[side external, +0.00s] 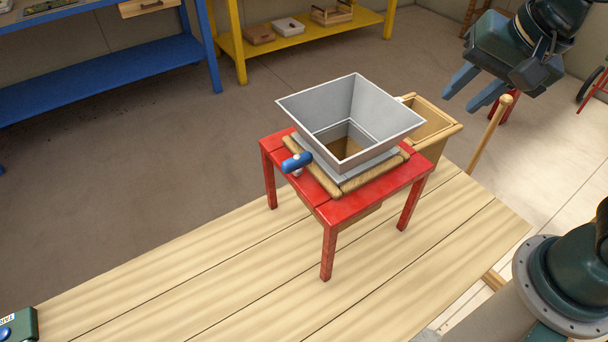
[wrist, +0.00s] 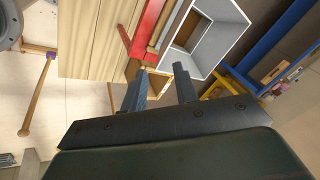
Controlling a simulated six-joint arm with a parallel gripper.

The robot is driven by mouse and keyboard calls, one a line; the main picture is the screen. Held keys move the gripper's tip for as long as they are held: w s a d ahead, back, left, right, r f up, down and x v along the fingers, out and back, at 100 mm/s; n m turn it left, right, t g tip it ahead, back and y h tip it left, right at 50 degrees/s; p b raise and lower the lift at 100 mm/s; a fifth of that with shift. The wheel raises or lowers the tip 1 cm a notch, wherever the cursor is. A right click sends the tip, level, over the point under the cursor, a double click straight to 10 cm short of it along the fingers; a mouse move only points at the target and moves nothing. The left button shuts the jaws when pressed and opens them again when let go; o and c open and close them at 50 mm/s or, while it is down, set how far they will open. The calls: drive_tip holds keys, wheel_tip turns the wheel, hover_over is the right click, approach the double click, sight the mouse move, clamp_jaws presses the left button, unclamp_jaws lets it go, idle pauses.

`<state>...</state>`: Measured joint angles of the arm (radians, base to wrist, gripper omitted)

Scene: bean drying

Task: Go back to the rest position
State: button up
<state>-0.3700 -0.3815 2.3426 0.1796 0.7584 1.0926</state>
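My gripper (side external: 475,92) is at the upper right of the side view, raised in the air to the right of the metal hopper (side external: 377,110). Its two blue-grey fingers are apart with nothing between them. The fingers also show in the wrist view (wrist: 160,92), again apart and empty. The hopper is an open square funnel on a small red stand (side external: 345,206). A blue-ended handle (side external: 297,162) sticks out from the hopper's left side. A wooden box (side external: 432,125) sits behind the hopper, partly hidden by it.
The stand is on a plank table (side external: 220,262) with much bare surface. A wooden pole (side external: 490,130) rises by the table's right edge, below my gripper. A green device (side external: 18,325) shows at the lower left. A blue bench (side external: 110,80) and a yellow shelf (side external: 300,40) stand behind.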

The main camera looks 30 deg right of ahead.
drive_tip(key=s+d+n, duration=0.6)
drive_tip(key=s+n, duration=0.2)
drive_tip(key=n, duration=0.2)
drive_tip(key=shift+s+d+r+t, duration=0.15)
drive_tip(key=shift+s+r+t, duration=0.15)
drive_tip(key=shift+r, duration=0.05)
idle(1.2)
